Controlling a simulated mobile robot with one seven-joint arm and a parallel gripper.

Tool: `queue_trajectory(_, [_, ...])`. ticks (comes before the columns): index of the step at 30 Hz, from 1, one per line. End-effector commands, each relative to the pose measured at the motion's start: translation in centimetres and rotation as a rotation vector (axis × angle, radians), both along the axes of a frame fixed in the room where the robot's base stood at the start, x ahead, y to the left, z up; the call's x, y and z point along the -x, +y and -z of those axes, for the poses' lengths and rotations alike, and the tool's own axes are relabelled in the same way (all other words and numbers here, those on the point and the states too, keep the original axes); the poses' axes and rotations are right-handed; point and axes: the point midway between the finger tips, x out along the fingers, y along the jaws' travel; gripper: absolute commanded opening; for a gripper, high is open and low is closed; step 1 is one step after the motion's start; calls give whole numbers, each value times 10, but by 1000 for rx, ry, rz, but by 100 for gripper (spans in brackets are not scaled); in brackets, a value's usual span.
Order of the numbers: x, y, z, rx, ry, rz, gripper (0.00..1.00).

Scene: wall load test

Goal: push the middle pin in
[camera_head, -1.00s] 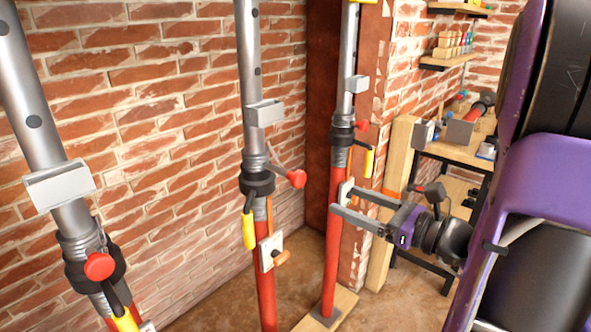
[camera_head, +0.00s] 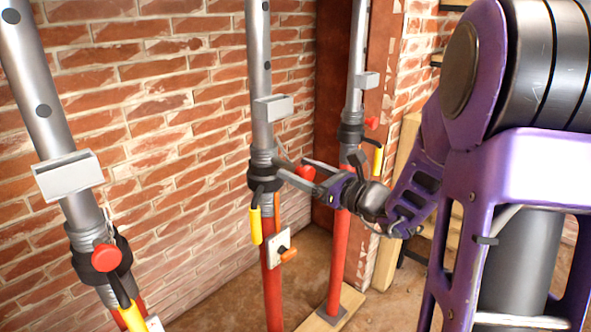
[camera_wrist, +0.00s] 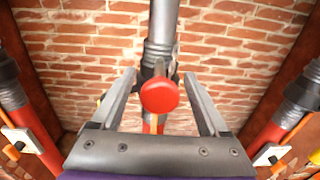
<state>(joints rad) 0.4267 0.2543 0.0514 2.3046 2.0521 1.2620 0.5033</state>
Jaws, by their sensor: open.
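The middle prop (camera_head: 261,120) stands upright, with a grey upper tube and a red lower tube. Its pin has a round red head (camera_head: 305,173) that sticks out to the right of the black collar. In the wrist view the red pin head (camera_wrist: 159,95) is centred between the two fingers. My gripper (camera_head: 292,168) is open, with its fingers to either side of the pin head and pointing at the collar. It also shows in the wrist view (camera_wrist: 158,95). I cannot tell whether the fingers touch the pin or collar.
A left prop (camera_head: 42,120) with its own red pin head (camera_head: 106,258) stands nearer. A right prop (camera_head: 340,250) stands behind my gripper. A yellow handle (camera_head: 255,225) hangs below the middle collar. A brick wall (camera_head: 160,120) is behind.

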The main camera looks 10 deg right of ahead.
Motion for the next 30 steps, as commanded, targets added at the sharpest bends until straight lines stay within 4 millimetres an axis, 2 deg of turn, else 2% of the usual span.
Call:
queue_trajectory(6, [-12,9,0,-1,-1,0,78])
queue_trajectory(14, [-13,10,0,0,0,1,78])
queue_trajectory(27, [-13,9,0,0,0,1,0])
queue_trajectory(30, [-13,9,0,0,0,1,0])
